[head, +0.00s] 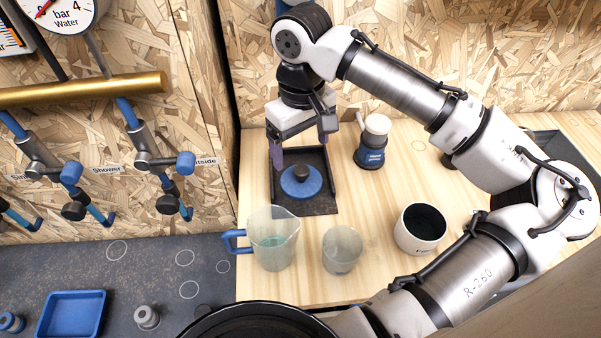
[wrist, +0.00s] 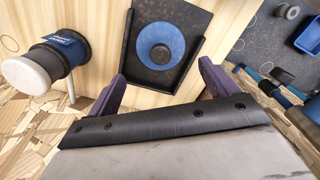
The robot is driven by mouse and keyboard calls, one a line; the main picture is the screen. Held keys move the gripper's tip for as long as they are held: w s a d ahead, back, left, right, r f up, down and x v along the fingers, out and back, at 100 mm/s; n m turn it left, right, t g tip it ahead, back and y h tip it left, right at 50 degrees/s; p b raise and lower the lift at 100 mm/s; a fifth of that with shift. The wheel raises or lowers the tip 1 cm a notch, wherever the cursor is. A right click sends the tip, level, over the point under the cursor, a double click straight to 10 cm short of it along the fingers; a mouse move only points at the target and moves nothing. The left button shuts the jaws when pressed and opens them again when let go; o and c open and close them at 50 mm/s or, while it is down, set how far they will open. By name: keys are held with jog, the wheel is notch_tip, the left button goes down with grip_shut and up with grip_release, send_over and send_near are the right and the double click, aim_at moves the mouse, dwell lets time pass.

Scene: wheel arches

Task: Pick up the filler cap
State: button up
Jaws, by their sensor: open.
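The filler cap (head: 301,181) is a blue disc with a dark round knob in the middle. It lies in a black tray (head: 321,207) on the wooden worktop. The cap also shows in the wrist view (wrist: 161,46), inside the tray. My gripper (head: 301,150) hangs over the back part of the tray, with purple fingers spread apart and nothing between them. In the wrist view the fingers (wrist: 163,88) point toward the tray, and the cap lies beyond the tips, apart from them.
A blue jar with a white top (head: 371,145) stands right of the tray. A measuring jug (head: 273,242), a clear cup (head: 342,250) and a white pot (head: 420,230) stand in front. A chipboard wall with blue valves (head: 185,163) rises at the left.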

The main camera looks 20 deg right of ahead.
aim_at(300, 168)
notch_tip(300, 168, down, 8)
jog(key=shift+w+a+f+p, duration=0.1)
jog(key=shift+f+p, duration=0.05)
jog(key=shift+p, duration=0.75)
jog(key=shift+c, duration=0.5)
jog(key=c, duration=0.5)
jog(key=shift+c, duration=0.2)
